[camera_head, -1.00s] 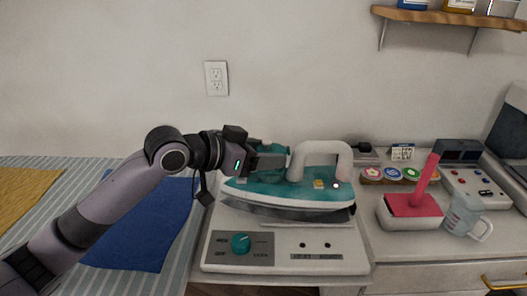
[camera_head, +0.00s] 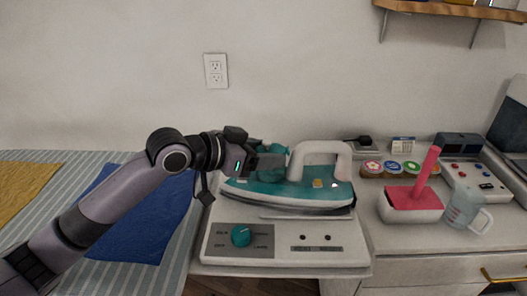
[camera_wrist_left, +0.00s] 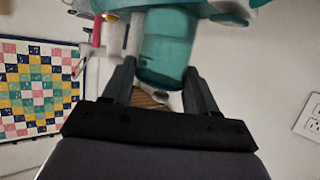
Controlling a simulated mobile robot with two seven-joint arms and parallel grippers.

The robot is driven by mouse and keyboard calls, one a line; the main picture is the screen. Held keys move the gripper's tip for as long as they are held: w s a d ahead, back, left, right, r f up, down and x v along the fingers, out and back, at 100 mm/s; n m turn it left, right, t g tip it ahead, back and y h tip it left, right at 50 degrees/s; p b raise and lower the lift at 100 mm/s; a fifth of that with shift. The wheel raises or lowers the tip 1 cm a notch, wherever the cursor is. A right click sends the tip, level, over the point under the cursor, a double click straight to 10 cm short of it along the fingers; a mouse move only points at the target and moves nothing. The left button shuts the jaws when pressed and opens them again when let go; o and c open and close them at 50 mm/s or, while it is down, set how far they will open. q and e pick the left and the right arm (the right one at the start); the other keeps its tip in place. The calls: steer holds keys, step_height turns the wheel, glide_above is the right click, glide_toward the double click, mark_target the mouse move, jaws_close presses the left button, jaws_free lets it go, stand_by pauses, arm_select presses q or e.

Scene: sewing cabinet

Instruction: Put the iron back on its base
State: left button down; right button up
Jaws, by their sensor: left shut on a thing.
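The iron (camera_head: 300,190) has a teal body, a pale handle and a dark underside. It is over its base (camera_head: 325,262), a white box with a grey panel and a teal knob. The iron's tip points left and its underside looks nearly level. I cannot tell whether it touches the base. My left gripper (camera_head: 275,163) comes in from the left and is shut on a teal part of the iron. In the left wrist view, the teal part (camera_wrist_left: 165,45) sits between the two dark fingers (camera_wrist_left: 160,75). My right gripper is not in view.
Right of the base stand a pink-and-white box with an upright pink bar (camera_head: 412,203), a clear measuring cup (camera_head: 465,211) and several coloured round lids (camera_head: 410,168). A blue cloth (camera_head: 140,215) lies on the striped surface at left. A wooden shelf (camera_head: 450,18) hangs upper right.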

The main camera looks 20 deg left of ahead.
arm_select(q)
steer(key=shift+f, duration=0.1)
stand_by(0.3)
steer(key=shift+c, duration=1.1)
jaws_free()
steer(key=shift+f, duration=0.55)
steer(key=v, duration=0.7)
steer(key=shift+r+b, duration=0.4)
steer(key=shift+b, duration=0.05)
steer(key=shift+s, duration=0.1)
